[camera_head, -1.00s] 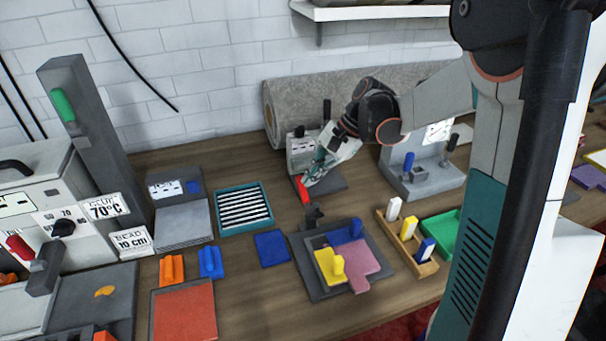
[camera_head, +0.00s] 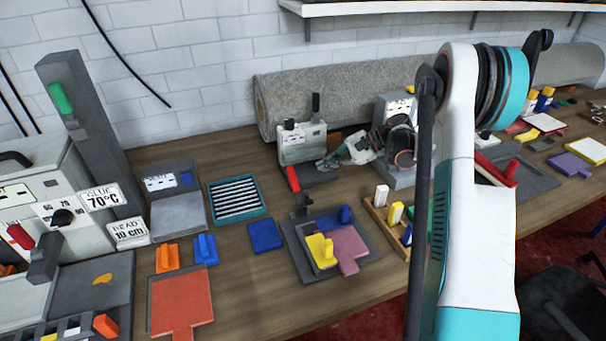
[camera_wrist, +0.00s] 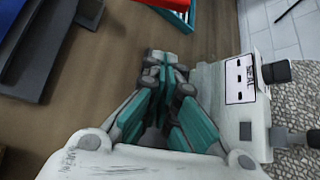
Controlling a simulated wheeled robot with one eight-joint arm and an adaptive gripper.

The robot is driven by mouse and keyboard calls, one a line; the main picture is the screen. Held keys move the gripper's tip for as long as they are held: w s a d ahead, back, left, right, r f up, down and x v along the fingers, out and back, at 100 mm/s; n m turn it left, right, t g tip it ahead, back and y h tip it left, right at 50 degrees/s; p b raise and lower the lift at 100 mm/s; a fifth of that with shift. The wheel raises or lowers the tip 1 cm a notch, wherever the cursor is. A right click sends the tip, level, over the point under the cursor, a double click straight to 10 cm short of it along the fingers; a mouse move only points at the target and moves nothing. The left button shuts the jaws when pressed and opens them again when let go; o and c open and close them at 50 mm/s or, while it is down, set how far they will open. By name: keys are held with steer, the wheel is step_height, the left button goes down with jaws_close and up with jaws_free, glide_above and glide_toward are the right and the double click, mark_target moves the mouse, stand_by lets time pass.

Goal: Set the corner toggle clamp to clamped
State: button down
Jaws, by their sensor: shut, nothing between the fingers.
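The corner toggle clamp has a red handle (camera_head: 293,178) above a dark base (camera_head: 301,204) at the back left corner of the grey fixture plate (camera_head: 300,262). The handle stands up, leaning slightly back and left. My gripper (camera_head: 325,162) is shut and empty, to the right of and behind the handle, apart from it, low by the grey machine. In the wrist view my shut fingers (camera_wrist: 167,62) point over bare wood. A red piece (camera_wrist: 170,4) at the top edge seems to be the handle, cut off by the frame.
The grey machine (camera_head: 302,146) with a black lever stands close behind my gripper. A second grey machine (camera_head: 393,108) is to the right, partly behind my arm. A teal slatted tray (camera_head: 237,215) lies left of the clamp.

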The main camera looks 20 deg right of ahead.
steer(key=b+x, duration=0.2)
steer(key=x, duration=0.7)
steer(key=shift+a+f+b, duration=0.25)
steer(key=shift+b, duration=0.05)
steer(key=shift+w+a+r, duration=0.1)
steer(key=shift+a, duration=0.15)
steer(key=shift+s+r+b, duration=0.2)
steer(key=shift+s+r, duration=0.3)
steer(key=shift+r, duration=0.35)
steer(key=shift+s+r+b, duration=0.2)
steer(key=shift+s+r, duration=0.3)
steer(key=shift+r, duration=0.3)
steer(key=shift+d+r, duration=0.1)
steer(key=s+r+n+t+y+b, duration=0.1)
steer(key=s+r+n+t+b, duration=0.2)
steer(key=s+r+n+t, duration=0.1)
steer(key=shift+s+r+t+y, duration=0.3)
steer(key=shift+s+r+t, duration=0.2)
steer(key=shift+s+r, duration=0.8)
